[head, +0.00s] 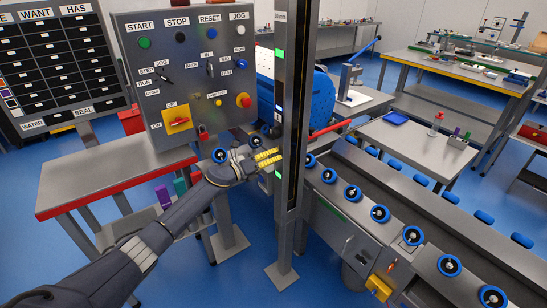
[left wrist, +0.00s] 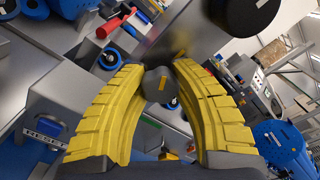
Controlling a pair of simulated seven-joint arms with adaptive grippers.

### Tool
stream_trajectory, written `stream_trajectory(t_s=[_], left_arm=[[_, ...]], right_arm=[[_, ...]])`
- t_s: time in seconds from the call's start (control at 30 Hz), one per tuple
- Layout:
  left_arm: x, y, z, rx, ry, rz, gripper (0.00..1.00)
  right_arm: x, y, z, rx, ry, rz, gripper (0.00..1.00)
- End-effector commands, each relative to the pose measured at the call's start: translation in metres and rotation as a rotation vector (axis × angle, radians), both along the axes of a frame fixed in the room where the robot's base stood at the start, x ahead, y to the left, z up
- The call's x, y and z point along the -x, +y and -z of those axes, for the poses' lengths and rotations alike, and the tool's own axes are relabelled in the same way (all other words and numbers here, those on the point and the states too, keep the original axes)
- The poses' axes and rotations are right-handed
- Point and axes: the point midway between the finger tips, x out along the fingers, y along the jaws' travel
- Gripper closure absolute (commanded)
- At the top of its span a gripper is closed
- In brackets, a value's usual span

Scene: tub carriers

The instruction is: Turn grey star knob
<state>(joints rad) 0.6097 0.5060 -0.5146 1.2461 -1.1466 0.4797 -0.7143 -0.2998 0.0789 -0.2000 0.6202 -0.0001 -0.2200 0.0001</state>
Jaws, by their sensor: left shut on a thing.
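My left gripper (head: 267,157) reaches in from the left in the head view, its yellow fingers beside the dark upright post (head: 291,120). In the left wrist view its two curved yellow fingers (left wrist: 158,72) are closed around a small dark grey knob (left wrist: 156,88), which sits between the fingertips. The knob's star outline is not clear, because the fingers cover its sides. In the head view I cannot make out the knob at the fingertips. My right gripper is not in view.
A control panel (head: 185,60) with buttons and switches stands left of the post. A grey bench with a red edge (head: 110,175) is below it. A conveyor with blue-rimmed rollers (head: 440,235) runs at right. A red bar (head: 338,127) juts out beside the post.

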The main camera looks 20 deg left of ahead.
Motion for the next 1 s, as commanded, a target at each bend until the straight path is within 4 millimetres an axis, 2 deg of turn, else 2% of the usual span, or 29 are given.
stream_trajectory(t_s=[0.6,1.0], left_arm=[[-0.0004,0.0007,-0.0005,0.431,0.337,-0.002,1.00],[-0.0004,0.0007,-0.0003,0.579,0.455,-0.001,1.00]], right_arm=[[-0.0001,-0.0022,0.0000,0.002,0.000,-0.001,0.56],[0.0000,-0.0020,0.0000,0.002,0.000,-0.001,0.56]])
